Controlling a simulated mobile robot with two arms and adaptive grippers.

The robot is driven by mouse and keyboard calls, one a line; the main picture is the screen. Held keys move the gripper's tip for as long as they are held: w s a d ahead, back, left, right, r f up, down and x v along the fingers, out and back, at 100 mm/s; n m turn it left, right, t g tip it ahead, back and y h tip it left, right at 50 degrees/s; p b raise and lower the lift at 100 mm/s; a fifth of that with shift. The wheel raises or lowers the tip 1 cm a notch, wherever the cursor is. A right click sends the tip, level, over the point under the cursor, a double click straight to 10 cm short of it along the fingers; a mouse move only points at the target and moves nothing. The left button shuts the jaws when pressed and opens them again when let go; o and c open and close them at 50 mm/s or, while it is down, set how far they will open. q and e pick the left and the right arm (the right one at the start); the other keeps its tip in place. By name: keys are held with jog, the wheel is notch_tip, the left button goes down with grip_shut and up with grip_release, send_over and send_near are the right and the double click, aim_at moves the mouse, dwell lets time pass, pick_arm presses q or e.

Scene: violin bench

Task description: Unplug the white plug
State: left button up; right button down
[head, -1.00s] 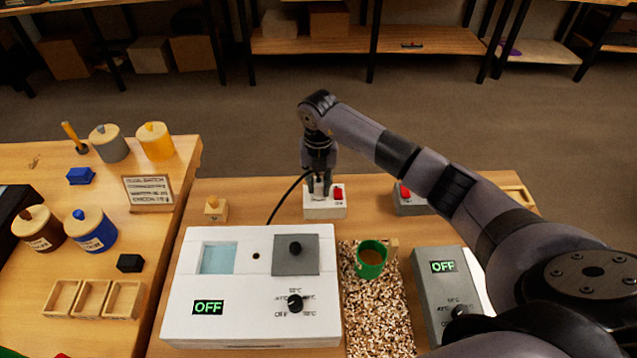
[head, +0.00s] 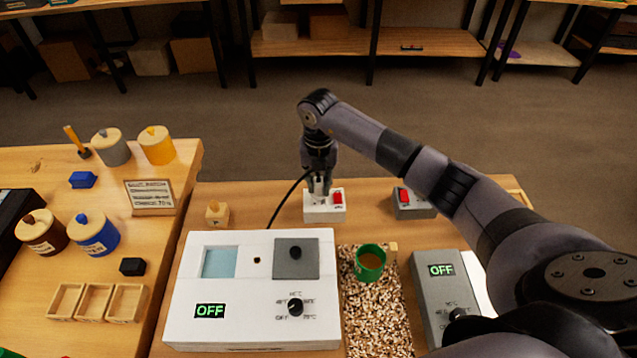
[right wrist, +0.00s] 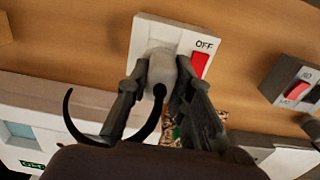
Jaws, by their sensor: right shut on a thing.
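The white plug (right wrist: 160,68) is between the fingers of my right gripper (right wrist: 158,92), which is shut on it. The plug stands at the left part of the white socket box (right wrist: 143,39), beside its red switch (right wrist: 200,65), near the word OFF. I cannot tell whether its pins are still in the socket. A black cable (right wrist: 72,115) curves away from the plug. In the head view my right gripper (head: 319,184) points down over the socket box (head: 325,213), and its fingers hide most of the plug. My left gripper is not in view.
A white device (head: 250,328) reading OFF stands in front of the socket box. A green cup (head: 370,264) sits on a speckled mat (head: 378,318). A grey socket box (head: 414,205) and a grey device (head: 430,290) are to the right.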

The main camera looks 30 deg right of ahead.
aim_at(318, 181)
jog(key=shift+r, duration=0.15)
jog(key=shift+r+p, duration=2.5)
jog(key=shift+r, duration=0.9)
